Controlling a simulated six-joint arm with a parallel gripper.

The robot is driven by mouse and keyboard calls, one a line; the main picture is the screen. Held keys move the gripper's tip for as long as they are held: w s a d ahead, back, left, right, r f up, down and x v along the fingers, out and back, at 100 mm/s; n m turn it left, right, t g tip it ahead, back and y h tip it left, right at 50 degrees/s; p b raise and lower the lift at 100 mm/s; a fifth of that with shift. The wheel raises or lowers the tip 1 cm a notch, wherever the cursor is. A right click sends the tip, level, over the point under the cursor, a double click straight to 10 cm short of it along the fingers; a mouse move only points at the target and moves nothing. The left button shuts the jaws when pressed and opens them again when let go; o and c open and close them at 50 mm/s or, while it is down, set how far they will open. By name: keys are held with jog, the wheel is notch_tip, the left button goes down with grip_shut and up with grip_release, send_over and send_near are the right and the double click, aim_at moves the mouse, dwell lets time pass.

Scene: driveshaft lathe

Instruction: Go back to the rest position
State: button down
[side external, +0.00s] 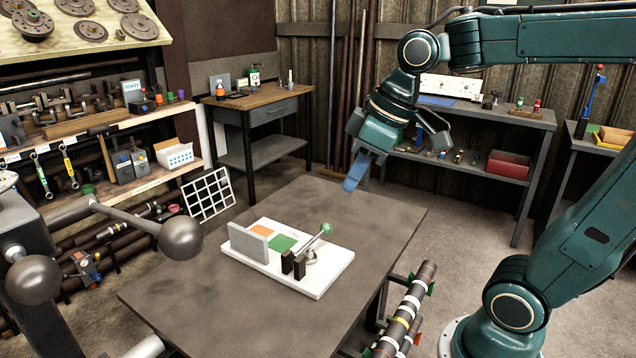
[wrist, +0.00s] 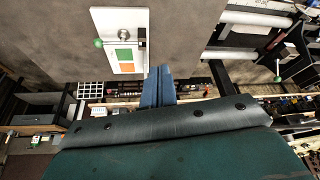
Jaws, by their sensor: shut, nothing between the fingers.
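My gripper (side external: 356,172) has blue fingers and hangs above the far right part of the grey table (side external: 190,290) in the side view. Its fingers are together with nothing between them; they also show in the wrist view (wrist: 158,75). A white fixture board (side external: 325,277) lies on the table, apart from my gripper. It carries an orange patch, a green patch (side external: 284,243), a grey upright plate (side external: 249,243), dark blocks and a lever with a green knob (side external: 327,229). The board also shows in the wrist view (wrist: 120,18).
A machine with ball-ended handles (side external: 181,237) stands at the front left. A rack of dark bars (side external: 408,310) stands at the table's right side. Benches with a red bin (side external: 508,165) and a wooden-topped desk (side external: 255,95) stand behind. Much of the tabletop is bare.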

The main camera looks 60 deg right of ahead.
jog(key=s+f+m+t+h, duration=0.1)
jog(key=s+f+m, duration=0.2)
jog(key=s, duration=0.6)
jog(key=shift+s+d+f, duration=0.15)
jog(key=shift+d+f, duration=0.05)
jog(key=shift+d, duration=0.05)
